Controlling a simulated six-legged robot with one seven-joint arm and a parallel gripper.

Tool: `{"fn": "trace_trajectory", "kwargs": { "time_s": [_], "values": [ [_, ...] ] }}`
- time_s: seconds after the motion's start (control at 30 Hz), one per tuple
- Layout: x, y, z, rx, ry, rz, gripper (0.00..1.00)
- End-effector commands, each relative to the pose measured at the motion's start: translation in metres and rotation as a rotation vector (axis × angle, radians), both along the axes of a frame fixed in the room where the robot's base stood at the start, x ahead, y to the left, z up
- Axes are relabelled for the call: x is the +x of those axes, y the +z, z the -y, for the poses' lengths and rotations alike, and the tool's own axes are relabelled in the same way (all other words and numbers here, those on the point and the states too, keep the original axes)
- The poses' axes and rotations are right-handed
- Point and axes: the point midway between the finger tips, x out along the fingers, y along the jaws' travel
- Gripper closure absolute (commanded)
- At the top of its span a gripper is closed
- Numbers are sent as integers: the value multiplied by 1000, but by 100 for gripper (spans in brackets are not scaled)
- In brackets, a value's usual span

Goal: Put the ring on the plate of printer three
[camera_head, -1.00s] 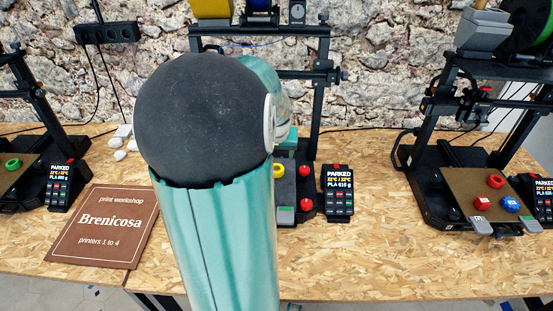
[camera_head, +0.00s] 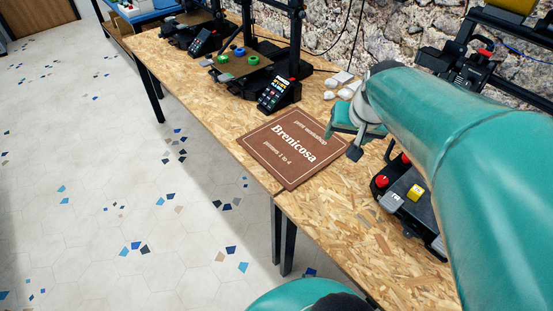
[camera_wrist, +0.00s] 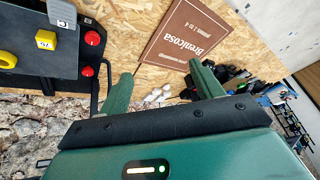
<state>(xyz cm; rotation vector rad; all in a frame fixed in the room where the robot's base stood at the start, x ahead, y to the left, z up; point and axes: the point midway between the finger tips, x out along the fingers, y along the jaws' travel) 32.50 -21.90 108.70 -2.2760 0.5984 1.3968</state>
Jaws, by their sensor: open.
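My gripper (camera_head: 355,135) hangs above the bench near the brown sign's right corner. In the wrist view its two green fingers (camera_wrist: 162,88) are spread with nothing between them. A yellow ring (camera_wrist: 8,60) lies on the dark plate (camera_wrist: 25,48) of the nearest printer, at the left of the wrist view, with a yellow cube (camera_wrist: 45,39) beside it. In the head view my arm covers much of that printer; the cube (camera_head: 415,192) shows but the ring does not. Which printer is number three cannot be read here.
Another printer's brown plate (camera_head: 238,67) holds green and blue pieces, including a green ring (camera_head: 253,60). The sign (camera_head: 292,147) lies flat on the bench (camera_head: 345,225). Small white lumps (camera_head: 342,80) lie behind it. Open floor (camera_head: 130,190) is at left.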

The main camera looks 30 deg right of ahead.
Motion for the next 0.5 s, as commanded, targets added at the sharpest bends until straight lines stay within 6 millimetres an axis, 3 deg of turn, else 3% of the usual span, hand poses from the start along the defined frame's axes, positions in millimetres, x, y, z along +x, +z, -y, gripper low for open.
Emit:
{"fn": "trace_trajectory", "kwargs": {
  "time_s": [0.03, 0.1, 0.2, 0.33, 0.5],
  "values": [
    [6, 9, -44, -13, 108, 12, 34],
    [4, 16, -98, -32, 241, 17, 34],
    [-9, 22, -159, -69, 405, 20, 34],
    [-29, 23, -205, -111, 539, 22, 34],
    [-38, 21, -220, -129, 587, 20, 34]
  ]
}}
